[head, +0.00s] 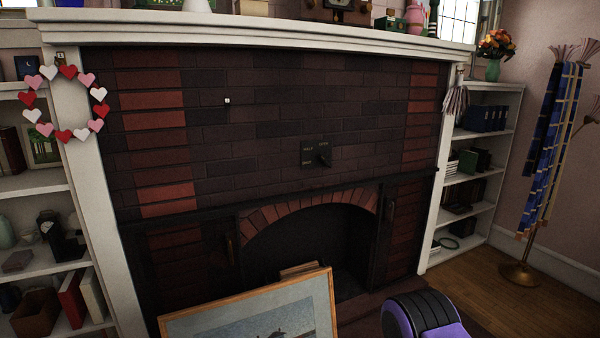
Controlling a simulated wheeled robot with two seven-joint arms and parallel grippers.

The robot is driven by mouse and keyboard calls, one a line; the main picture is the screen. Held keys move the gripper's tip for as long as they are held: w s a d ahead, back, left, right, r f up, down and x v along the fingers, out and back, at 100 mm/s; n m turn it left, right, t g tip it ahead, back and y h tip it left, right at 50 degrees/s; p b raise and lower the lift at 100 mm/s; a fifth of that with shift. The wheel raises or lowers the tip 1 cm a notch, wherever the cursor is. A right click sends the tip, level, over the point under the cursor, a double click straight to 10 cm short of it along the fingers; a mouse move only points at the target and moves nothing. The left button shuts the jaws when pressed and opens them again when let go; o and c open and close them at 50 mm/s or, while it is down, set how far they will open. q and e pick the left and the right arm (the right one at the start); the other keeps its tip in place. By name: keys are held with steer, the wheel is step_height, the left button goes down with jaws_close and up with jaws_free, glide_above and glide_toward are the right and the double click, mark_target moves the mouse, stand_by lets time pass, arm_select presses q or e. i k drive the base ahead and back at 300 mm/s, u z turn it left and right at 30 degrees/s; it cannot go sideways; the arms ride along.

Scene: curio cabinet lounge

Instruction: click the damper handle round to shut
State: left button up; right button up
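The damper control is a small dark plate (313,154) on the brick chimney breast, above the arched fireplace opening. A dark handle (324,159) sticks out from the plate's right side. Small pale labels are on the plate at upper left, upper right and lower left. They are too small to read surely, and I cannot tell exactly which one the handle points at. Neither of my grippers is in view, and nothing touches the handle.
A framed picture (255,312) leans in front of the fireplace opening (310,240). White shelves stand at left (40,185) and right (465,180). A mantel (260,30) with ornaments runs above. A stand with hanging cloths (550,150) is at far right. The wall around the plate is clear.

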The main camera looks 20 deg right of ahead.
mark_target(324, 160)
steer(key=z, duration=0.9)
steer(key=i, duration=2.25)
steer(key=z, duration=0.35)
